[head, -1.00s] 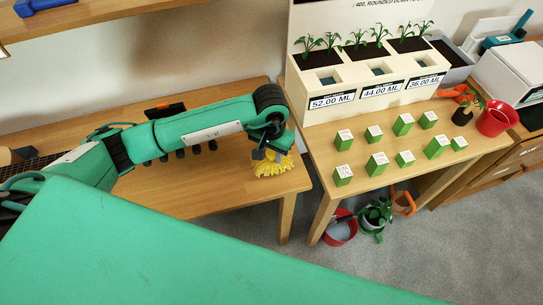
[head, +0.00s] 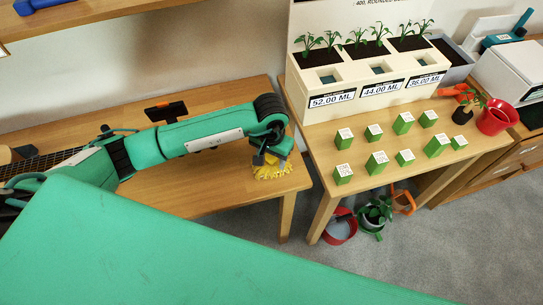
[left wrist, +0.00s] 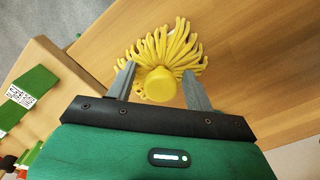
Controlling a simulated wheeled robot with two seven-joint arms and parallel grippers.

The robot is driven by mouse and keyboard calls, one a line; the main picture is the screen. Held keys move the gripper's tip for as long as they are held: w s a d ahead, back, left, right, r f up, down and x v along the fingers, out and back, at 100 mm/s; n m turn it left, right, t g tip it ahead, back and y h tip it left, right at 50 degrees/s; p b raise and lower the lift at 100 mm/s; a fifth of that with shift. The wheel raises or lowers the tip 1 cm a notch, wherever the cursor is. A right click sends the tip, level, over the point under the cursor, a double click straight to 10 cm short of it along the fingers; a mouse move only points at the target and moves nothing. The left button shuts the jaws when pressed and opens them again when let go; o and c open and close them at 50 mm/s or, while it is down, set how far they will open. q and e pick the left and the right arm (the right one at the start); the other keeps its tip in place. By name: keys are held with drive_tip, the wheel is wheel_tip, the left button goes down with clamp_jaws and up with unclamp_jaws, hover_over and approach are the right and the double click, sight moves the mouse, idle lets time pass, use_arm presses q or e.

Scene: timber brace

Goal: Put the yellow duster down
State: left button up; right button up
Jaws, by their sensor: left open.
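The yellow duster (head: 272,170) rests on the wooden bench (head: 205,190), near its right end. The duster also shows in the left wrist view (left wrist: 160,50), with its strands spread on the wood and its round yellow end toward me. My left gripper (head: 270,156) is right above the duster. In the left wrist view the left gripper (left wrist: 158,88) is open, with one grey finger on each side of the duster's round end and gaps between. My right gripper is not in view.
The neighbouring table (head: 330,205) holds several green-and-white blocks and a white planter box (head: 365,85). A red pot (head: 495,117) stands at its right. A gap separates bench and table.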

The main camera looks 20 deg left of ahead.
use_arm(q)
drive_tip(key=shift+r, duration=0.35)
wheel_tip(320, 180, up, 3)
drive_tip(key=shift+f, duration=0.1)
wheel_tip(320, 180, up, 8)
drive_tip(key=shift+f+b, duration=0.25)
drive_tip(key=shift+b, duration=0.65)
drive_tip(key=shift+r, duration=0.65)
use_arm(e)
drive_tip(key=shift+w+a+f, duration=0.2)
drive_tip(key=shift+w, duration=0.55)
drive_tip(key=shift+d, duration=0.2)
